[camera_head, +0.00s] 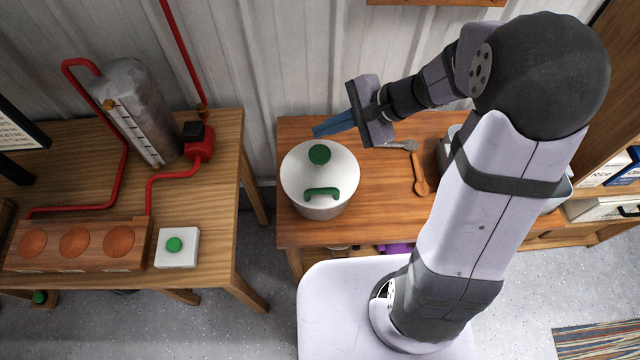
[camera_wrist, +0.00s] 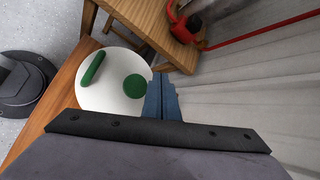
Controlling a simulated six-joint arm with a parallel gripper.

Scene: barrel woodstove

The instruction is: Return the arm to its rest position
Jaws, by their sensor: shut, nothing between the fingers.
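My gripper (camera_head: 334,126) is shut and empty, its blue fingers pointing left above the back of the wooden table. In the head view the fingertips are just behind and above a white pot (camera_head: 318,208) with a green knob and a green handle. In the wrist view the shut blue fingers (camera_wrist: 163,97) show beside the pot's white lid (camera_wrist: 112,98). I cannot tell the exact gap between fingertips and lid. My arm rises from its pale base at the front and bends over to the left.
A wooden spoon (camera_head: 420,181) and a grey utensil (camera_head: 400,145) lie on the table (camera_head: 290,232) right of the pot. A grey container (camera_head: 447,142) stands partly behind my arm. Left, another table (camera_head: 222,200) holds a metal cylinder (camera_head: 140,105), red piping and a green-button box (camera_head: 177,258).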

